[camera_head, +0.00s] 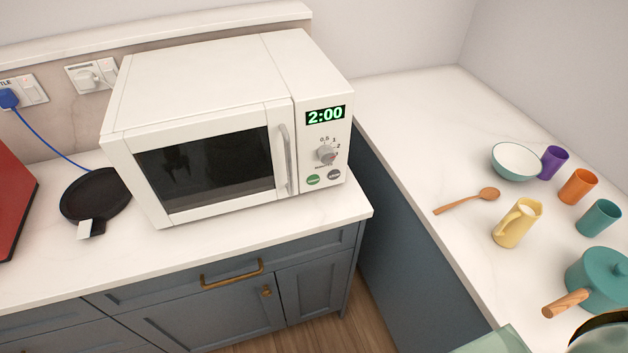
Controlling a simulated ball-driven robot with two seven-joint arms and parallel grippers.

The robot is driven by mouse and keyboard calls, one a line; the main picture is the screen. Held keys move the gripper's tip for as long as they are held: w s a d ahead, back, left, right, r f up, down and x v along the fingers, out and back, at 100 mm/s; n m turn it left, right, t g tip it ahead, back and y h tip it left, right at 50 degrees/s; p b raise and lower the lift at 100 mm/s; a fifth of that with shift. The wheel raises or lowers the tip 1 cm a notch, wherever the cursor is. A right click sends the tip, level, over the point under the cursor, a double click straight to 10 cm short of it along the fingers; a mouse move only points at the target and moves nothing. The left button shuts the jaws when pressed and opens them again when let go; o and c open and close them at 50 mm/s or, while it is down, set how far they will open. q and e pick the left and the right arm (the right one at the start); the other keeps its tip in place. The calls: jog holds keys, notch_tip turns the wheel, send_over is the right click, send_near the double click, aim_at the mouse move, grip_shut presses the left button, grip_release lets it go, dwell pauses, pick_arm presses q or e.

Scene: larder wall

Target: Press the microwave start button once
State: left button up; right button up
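The white microwave (200,110) stands on the white counter, its door closed. Its display (325,115) reads 2:00 in green digits. Below it is a round dial (326,154) with small numbers around it. Under the dial are two buttons: a green button (313,179) on the left and a dark grey button (334,175) on the right. Their labels are too small to read, so I cannot confirm from lettering which is start. Nothing covers the panel. Neither of my grippers is in view.
The right counter holds a bowl (516,161), cups (577,187), a wooden spoon (467,201), a yellow jug (517,223) and a teal pot (602,277). The counter strip before the microwave is clear.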

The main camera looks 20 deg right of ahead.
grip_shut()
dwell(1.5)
